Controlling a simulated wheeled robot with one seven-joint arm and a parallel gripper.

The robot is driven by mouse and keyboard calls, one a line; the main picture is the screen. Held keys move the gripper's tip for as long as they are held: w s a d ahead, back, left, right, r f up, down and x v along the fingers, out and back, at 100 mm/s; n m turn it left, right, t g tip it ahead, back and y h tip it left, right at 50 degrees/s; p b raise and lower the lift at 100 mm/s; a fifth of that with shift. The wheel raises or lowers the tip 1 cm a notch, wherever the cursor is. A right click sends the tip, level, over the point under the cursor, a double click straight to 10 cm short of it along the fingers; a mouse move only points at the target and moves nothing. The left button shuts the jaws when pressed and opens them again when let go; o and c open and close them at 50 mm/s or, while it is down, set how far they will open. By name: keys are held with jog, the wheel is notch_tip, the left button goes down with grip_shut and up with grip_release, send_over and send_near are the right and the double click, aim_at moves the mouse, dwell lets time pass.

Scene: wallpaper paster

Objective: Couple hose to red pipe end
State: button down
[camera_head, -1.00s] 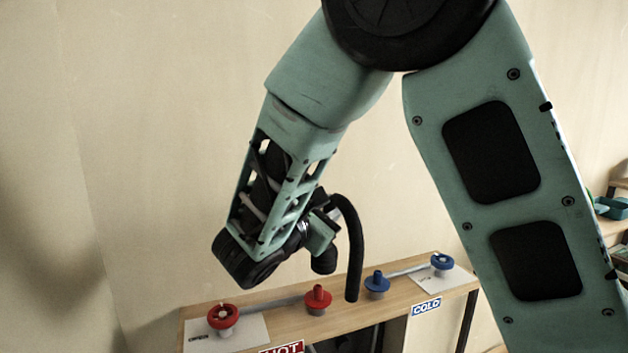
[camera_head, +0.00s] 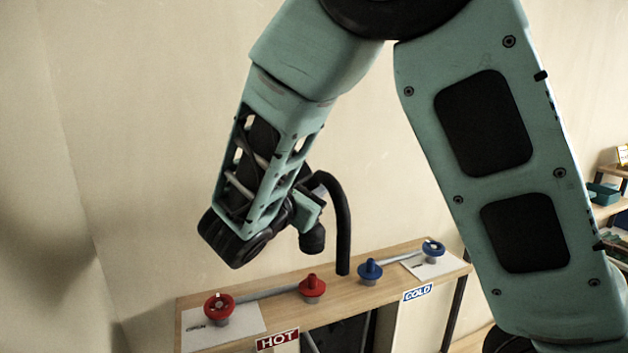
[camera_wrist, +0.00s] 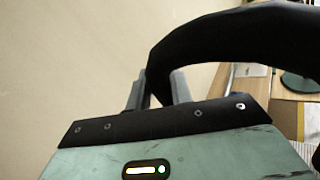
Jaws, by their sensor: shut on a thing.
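My gripper (camera_head: 308,200) is shut on a black hose (camera_head: 338,215) above the wooden counter. The hose arches up out of the jaws, and its long free end hangs down over the counter between the red and blue pipe ends. A short thick black piece (camera_head: 313,240) hangs under the gripper; I cannot tell whether it is the hose's other end. The red pipe end (camera_head: 312,288) stands upright on the counter, below the gripper and apart from the hose. In the wrist view the fingers (camera_wrist: 157,88) grip the hose (camera_wrist: 235,35), which curves off to the right.
A blue pipe end (camera_head: 369,270) stands to the right of the red one. A red valve wheel (camera_head: 219,305) and a blue valve wheel (camera_head: 433,248) join them by grey pipes. HOT (camera_head: 278,340) and COLD (camera_head: 418,293) signs mark the counter front. A wall stands behind.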

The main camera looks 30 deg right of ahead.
aim_at(308, 238)
jog(key=shift+f+b, duration=2.1)
jog(key=shift+f, duration=0.75)
jog(key=shift+p, duration=0.5)
jog(key=shift+f+b, duration=1.45)
jog(key=shift+f, duration=0.7)
jog(key=c, duration=1.2)
grip_release()
jog(key=shift+o, duration=0.2)
jog(key=b+v, duration=0.3)
jog(key=v, duration=1.4)
jog(key=shift+a+b, duration=0.15)
jog(key=shift+b, duration=0.25)
jog(key=shift+s, duration=0.15)
